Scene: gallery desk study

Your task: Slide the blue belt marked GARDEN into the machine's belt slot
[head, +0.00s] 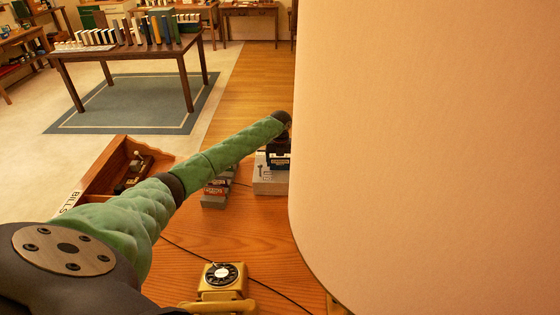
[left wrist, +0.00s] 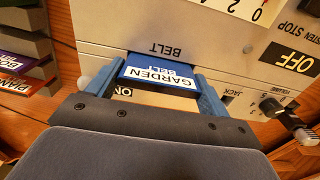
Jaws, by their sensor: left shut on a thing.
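The belt's far edge is at the grey machine's face (left wrist: 225,55), by the printed word BELT. The slot is hidden behind the belt, and I cannot tell how far in it is. In the head view my green left arm reaches to the machine (head: 268,184), which is partly covered. My right gripper is not in view.
Other labelled belts (left wrist: 18,68) are in a grey rack left of the machine. A jack plug (left wrist: 285,118) sticks out at its right. A large beige surface (head: 430,150) blocks the head view's right half. A telephone (head: 221,280) and wooden tray (head: 118,165) are on the desk.

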